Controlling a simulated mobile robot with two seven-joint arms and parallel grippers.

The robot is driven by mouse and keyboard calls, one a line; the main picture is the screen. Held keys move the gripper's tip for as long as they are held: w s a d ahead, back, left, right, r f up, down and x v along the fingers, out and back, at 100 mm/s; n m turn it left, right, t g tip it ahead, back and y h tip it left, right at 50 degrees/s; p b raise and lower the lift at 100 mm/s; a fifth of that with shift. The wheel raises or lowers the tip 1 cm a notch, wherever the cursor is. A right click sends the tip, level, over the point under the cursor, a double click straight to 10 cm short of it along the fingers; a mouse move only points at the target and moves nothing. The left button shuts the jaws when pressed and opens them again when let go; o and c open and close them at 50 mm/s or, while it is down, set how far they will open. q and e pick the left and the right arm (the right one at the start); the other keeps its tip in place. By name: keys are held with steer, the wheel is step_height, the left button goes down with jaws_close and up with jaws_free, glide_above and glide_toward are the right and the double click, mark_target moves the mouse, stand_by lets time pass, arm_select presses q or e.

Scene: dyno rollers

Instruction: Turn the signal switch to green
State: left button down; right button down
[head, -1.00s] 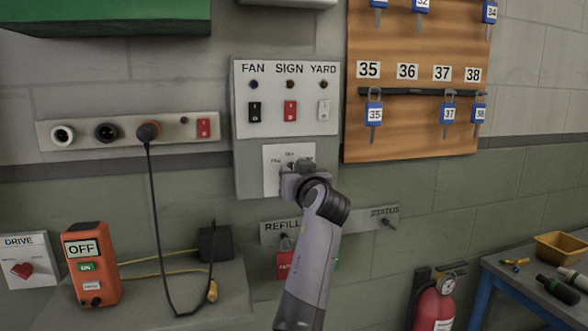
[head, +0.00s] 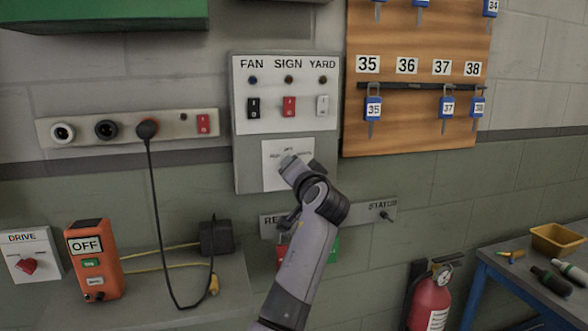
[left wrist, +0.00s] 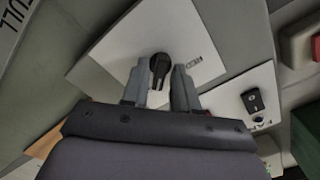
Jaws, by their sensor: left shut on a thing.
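A white plate (head: 272,178) with small printed labels, too small to read surely, sits on the grey panel below the FAN, SIGN and YARD switches. In the left wrist view a black rotary knob (left wrist: 160,66) stands on this plate (left wrist: 120,52), between my gripper fingers. My left gripper (head: 291,165) is at the plate, rolled over at a tilt, and hides the knob in the head view. In the left wrist view my left gripper (left wrist: 161,76) is shut on the knob, one finger at each side. My right gripper is not in view.
The STATUS plate (head: 382,207) and the partly hidden REFILL plate lie just below. A key board (head: 415,125) hangs at the upper right. An outlet strip (head: 75,131) with a hanging cord (head: 157,230) is at left. A fire extinguisher (head: 430,297) stands at lower right.

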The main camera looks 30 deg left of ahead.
arm_select(q)
steer(key=shift+r+m, duration=0.1)
steer(key=shift+m, duration=0.2)
stand_by(0.4)
steer(key=c, duration=1.2)
jaws_free()
steer(key=shift+o, duration=0.2)
steer(key=b+v, duration=0.2)
steer(key=v, duration=0.5)
